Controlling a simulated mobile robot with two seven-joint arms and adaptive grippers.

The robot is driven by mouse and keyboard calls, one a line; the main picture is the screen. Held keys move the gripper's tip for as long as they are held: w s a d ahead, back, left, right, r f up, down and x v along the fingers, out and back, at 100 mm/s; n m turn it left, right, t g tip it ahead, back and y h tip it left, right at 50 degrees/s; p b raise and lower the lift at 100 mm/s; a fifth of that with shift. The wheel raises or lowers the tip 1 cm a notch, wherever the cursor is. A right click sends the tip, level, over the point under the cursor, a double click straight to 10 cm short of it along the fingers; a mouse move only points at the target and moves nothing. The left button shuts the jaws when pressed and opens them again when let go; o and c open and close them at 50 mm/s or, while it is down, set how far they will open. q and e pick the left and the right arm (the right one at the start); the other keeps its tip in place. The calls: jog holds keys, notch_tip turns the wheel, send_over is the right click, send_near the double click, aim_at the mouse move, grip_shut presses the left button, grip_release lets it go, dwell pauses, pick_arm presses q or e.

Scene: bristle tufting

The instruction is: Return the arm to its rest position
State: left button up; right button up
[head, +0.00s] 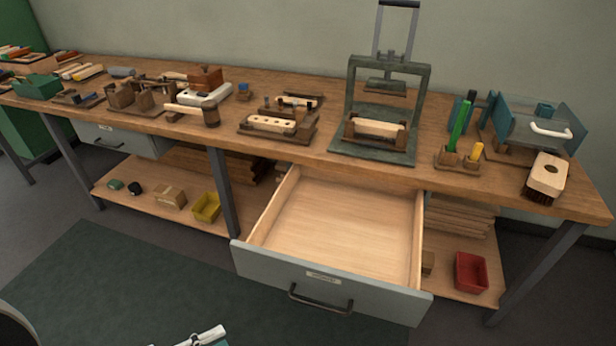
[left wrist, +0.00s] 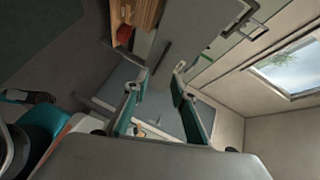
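In the left wrist view my left gripper (left wrist: 158,82) has its two teal-lined fingers spread apart with nothing between them. That view is tilted and looks past the fingers toward grey cabinet fronts, a wall and a window. My right gripper is in neither view.
The workbench (head: 330,150) carries a press (head: 420,90), wooden fixtures, a mallet (head: 195,112) and a brush (head: 546,176). A wide empty drawer (head: 335,225) is pulled out toward me. A yellow bin (head: 207,207) and red bin (head: 471,272) sit on the lower shelf.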

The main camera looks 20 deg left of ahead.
pick_arm(q)
jog(key=w+d+f+n+g+y+p, duration=0.2)
jog(key=d+n+y, duration=0.5)
jog(key=n, duration=1.1)
jog(key=shift+w+d+f+y+p, duration=0.4)
jog(key=shift+w+d+f+p, duration=0.25)
jog(key=shift+d+f+p, duration=0.4)
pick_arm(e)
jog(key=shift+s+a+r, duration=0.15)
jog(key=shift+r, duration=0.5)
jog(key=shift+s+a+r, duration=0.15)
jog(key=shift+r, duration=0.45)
pick_arm(q)
jog(key=shift+a+r, duration=0.1)
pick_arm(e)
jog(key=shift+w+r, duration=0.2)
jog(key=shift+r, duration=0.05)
